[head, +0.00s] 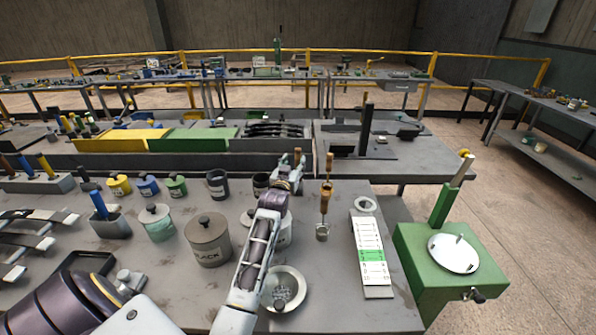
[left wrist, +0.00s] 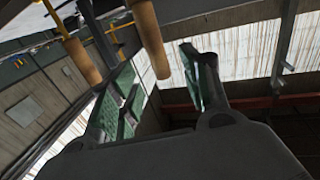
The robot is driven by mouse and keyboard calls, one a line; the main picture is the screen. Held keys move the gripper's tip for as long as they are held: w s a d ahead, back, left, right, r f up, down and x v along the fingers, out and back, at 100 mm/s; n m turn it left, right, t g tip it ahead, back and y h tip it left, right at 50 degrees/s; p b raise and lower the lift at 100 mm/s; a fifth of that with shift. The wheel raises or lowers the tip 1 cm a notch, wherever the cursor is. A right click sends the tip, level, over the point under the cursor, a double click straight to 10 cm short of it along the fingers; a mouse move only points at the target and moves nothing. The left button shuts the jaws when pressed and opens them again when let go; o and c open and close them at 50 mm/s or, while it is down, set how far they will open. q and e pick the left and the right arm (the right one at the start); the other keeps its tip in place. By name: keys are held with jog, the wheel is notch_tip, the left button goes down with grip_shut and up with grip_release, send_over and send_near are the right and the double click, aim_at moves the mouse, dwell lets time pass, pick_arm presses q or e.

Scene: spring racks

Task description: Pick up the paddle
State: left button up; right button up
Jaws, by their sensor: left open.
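What looks like the paddle is an upright brown wooden-handled tool (head: 325,197) in a small metal holder on the bench, right of my left gripper. Its lower end is hidden. My left gripper (head: 291,165) is open and empty, just left of the handle in the head view. In the left wrist view, one wooden handle (left wrist: 151,40) shows near the gap between the green-padded fingertips (left wrist: 163,75), and a second wooden rod (left wrist: 82,60) shows farther left. I cannot tell which is the paddle's. My right gripper is not in view.
A lidded canister marked BLACK (head: 208,240) and a metal bowl (head: 284,289) stand near my left forearm. A white strip with a green band (head: 371,252) lies right of the holder. A green machine (head: 450,265) stands at the right. Yellow (head: 120,186), blue and green pots stand left.

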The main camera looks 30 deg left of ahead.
aim_at(297, 156)
pick_arm(q)
jog(key=shift+w+a, duration=0.25)
jog(key=shift+w, duration=0.4)
jog(key=shift+r+p+x, duration=0.2)
jog(key=shift+p+x, duration=0.15)
jog(key=shift+x, duration=2.25)
jog(key=shift+d, duration=0.1)
jog(key=shift+f, duration=0.1)
grip_shut()
